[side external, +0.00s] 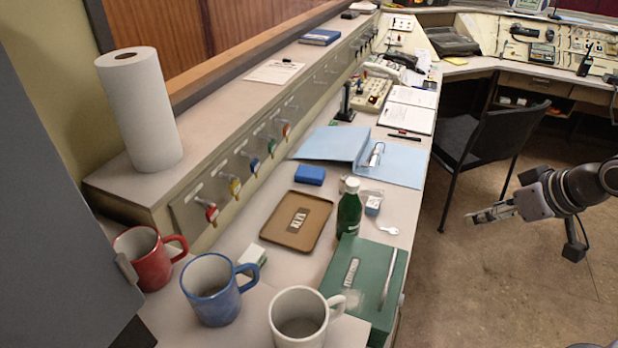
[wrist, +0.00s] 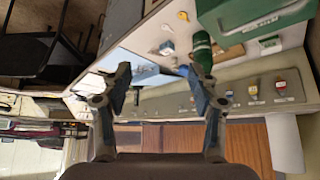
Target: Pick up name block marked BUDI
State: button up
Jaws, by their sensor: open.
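A small block (side external: 299,220) with a pale lettered label lies in a brown tray (side external: 276,241) on the counter in the side view. I cannot read its letters surely, so I cannot confirm that it says BUDI. My gripper (side external: 471,217) is open and empty, over the floor to the right of the counter, well away from the tray. In the wrist view my gripper (wrist: 156,71) has its two fingers spread with nothing held between them. The tray (wrist: 231,54) shows partly there, behind the bottle; the block cannot be made out.
A green bottle (side external: 349,210) and a green box (side external: 380,265) stand between my gripper and the tray. A blue block (side external: 309,175), an open blue folder (side external: 335,143) and several mugs are around it. A dark chair (side external: 490,135) stands behind my gripper.

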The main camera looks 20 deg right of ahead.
jog(key=w+r+m+g, duration=0.2)
jog(key=w+r, duration=0.2)
jog(key=w, duration=0.4)
jog(key=m+g, duration=0.5)
jog(key=m, duration=0.2)
send_over(374, 202)
notch_tip(374, 202, down, 15)
notch_tip(374, 202, down, 12)
jog(key=shift+r, duration=0.2)
jog(key=c, duration=1.1)
